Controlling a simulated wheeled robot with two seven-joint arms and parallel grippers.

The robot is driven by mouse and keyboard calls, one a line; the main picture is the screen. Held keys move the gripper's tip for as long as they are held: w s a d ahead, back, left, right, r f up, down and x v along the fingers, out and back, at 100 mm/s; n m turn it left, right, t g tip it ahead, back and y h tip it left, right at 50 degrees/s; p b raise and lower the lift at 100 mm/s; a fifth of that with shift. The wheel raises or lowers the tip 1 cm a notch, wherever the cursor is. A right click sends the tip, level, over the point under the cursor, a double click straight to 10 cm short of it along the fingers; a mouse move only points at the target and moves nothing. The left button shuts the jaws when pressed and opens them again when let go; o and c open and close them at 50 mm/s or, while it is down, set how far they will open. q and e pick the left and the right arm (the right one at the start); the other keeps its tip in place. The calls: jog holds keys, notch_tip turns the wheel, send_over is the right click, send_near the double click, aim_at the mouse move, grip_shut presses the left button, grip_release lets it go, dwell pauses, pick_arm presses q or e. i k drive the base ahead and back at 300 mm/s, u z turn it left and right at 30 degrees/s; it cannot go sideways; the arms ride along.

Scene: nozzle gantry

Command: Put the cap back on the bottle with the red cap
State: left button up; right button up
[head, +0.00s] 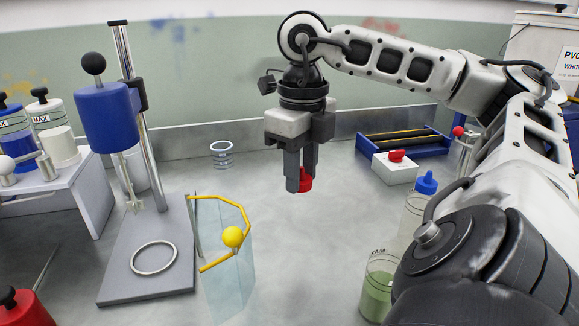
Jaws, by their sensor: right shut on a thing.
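My right gripper (300,182) points down above the middle of the bench. It is shut on a red cap (306,180), which shows between and beside its fingertips. A clear open-topped container with green liquid (377,292) stands at the lower right, partly hidden by my right arm. Whether it is the bottle belonging to the red cap, I cannot tell. A pale bottle with a blue cap (427,183) stands behind it, also partly hidden by the arm. My left gripper is not in view.
A white block with a red knob (397,172) and a blue rack (408,143) stand at the back right. A small clear cup (221,153) is at the back. A grey stand (118,283) and a clear guard with a yellow rail (228,280) are left. The middle bench is clear.

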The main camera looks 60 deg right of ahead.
aim_at(374, 302)
jog(key=k, duration=1.5)
